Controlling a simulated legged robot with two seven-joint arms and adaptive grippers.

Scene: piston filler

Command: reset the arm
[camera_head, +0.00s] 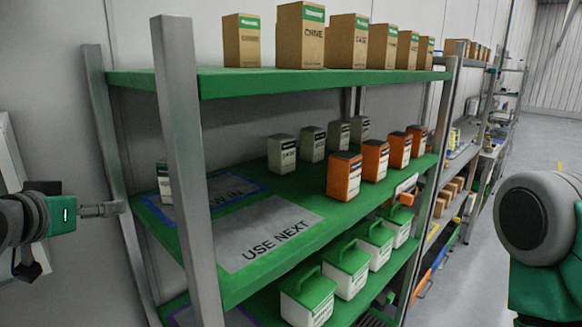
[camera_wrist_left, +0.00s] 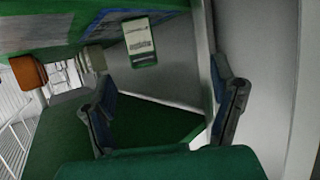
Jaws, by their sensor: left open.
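My left gripper (camera_head: 108,209) is at the left of the head view, beside the left upright of the shelf rack (camera_head: 180,150). In the left wrist view, its two dark fingers (camera_wrist_left: 163,82) stand wide apart with nothing between them. A small light canister (camera_head: 164,183) stands on the middle shelf just past the upright. A light canister with a label (camera_wrist_left: 139,42) shows beyond the fingers in the wrist view. A grey and green part of my right arm shows at the right edge of the head view; its gripper is out of view.
The middle green shelf holds grey canisters (camera_head: 282,153), orange canisters (camera_head: 344,176) and a "USE NEXT" mat (camera_head: 265,230). Cardboard boxes (camera_head: 300,35) stand on the top shelf; green-lidded tubs (camera_head: 345,268) stand below. Grey floor (camera_head: 480,270) is clear between the rack and my right arm.

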